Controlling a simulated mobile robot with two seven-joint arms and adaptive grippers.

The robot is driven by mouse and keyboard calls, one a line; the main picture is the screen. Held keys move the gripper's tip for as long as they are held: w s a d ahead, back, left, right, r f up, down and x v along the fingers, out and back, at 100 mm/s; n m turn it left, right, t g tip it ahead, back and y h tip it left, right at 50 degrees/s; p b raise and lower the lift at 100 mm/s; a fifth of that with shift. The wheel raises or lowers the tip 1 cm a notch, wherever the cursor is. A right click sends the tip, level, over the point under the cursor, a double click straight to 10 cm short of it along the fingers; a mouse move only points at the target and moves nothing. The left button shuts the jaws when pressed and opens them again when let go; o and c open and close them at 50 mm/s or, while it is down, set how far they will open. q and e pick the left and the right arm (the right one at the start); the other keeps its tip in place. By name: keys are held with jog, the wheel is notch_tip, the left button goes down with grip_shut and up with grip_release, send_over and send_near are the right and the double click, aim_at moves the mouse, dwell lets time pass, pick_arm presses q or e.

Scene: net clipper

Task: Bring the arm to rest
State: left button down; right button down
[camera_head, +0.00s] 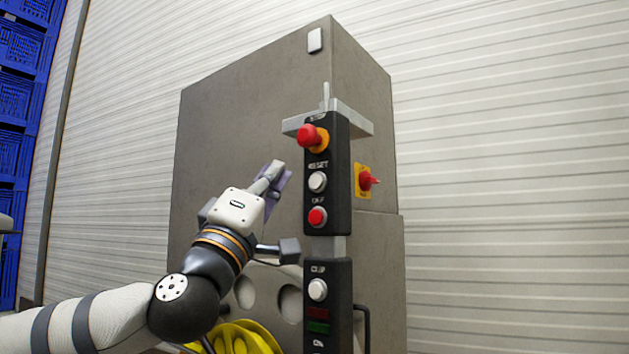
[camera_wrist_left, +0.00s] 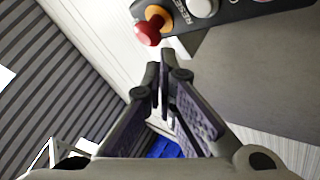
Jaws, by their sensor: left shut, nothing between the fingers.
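My left arm (camera_head: 110,318) comes in from the lower left of the head view. My left gripper (camera_head: 279,170) is raised in front of the grey cabinet, just left of the upper control box (camera_head: 327,212). In the left wrist view the gripper's fingers (camera_wrist_left: 163,78) are together at the tips and hold nothing. The red emergency knob (camera_head: 308,136) sits on the upper box; it also shows above the fingers in the left wrist view (camera_wrist_left: 147,34). The fingers look apart from the box. My right gripper is not in view.
The grey cabinet (camera_head: 240,120) fills the middle. A lower control box (camera_head: 328,330) hangs below the upper one. A red rotary switch (camera_head: 368,181) is on the cabinet's side. Yellow round parts (camera_head: 240,338) lie low by the arm. Blue crates (camera_head: 15,95) are stacked at left.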

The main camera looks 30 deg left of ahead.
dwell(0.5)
